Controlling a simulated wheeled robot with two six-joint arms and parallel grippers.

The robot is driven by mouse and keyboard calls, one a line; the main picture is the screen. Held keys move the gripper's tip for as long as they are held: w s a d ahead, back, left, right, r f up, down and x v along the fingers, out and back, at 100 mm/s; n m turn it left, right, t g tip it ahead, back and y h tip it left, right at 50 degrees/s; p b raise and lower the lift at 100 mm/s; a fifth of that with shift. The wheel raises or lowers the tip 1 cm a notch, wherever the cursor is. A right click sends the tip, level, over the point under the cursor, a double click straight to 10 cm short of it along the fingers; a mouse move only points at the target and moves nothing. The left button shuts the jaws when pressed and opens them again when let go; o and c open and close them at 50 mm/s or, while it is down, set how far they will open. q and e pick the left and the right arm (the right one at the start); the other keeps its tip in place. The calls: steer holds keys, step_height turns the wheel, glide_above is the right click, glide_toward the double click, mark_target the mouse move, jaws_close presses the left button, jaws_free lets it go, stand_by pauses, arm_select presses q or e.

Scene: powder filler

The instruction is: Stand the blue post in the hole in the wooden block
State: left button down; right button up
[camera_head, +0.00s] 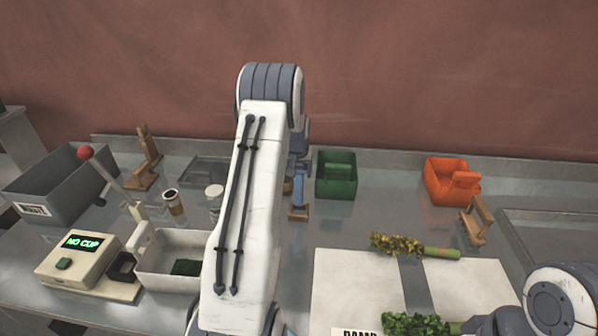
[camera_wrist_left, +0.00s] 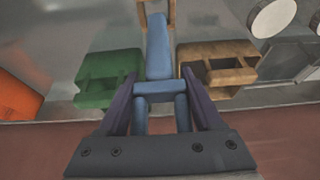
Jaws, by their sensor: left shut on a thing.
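The blue post (camera_wrist_left: 158,46) is between the fingers of my left gripper (camera_wrist_left: 161,103), which is shut on it. It also shows in the head view (camera_head: 298,172), partly behind my left arm. The wooden block (camera_wrist_left: 217,50) with dark openings stands right beside the post in the wrist view. The post is outside the block, and I cannot tell its height above the table. The block is mostly hidden behind my arm in the head view. A small wooden frame (camera_head: 298,213) shows at the post's lower end; I cannot tell if they touch. My right gripper is out of view.
A green bin (camera_head: 336,187) stands close right of the post, and an orange bin (camera_head: 435,185) farther right. A white tray (camera_head: 160,262), a "NO CUP" device (camera_head: 72,264) and a grey bin (camera_head: 62,186) are left. White boards (camera_head: 345,285) with plants lie at front right.

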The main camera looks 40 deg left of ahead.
mark_target(299, 183)
arm_select(q)
steer(key=shift+f+b, duration=1.7)
steer(key=shift+f, duration=0.7)
jaws_free()
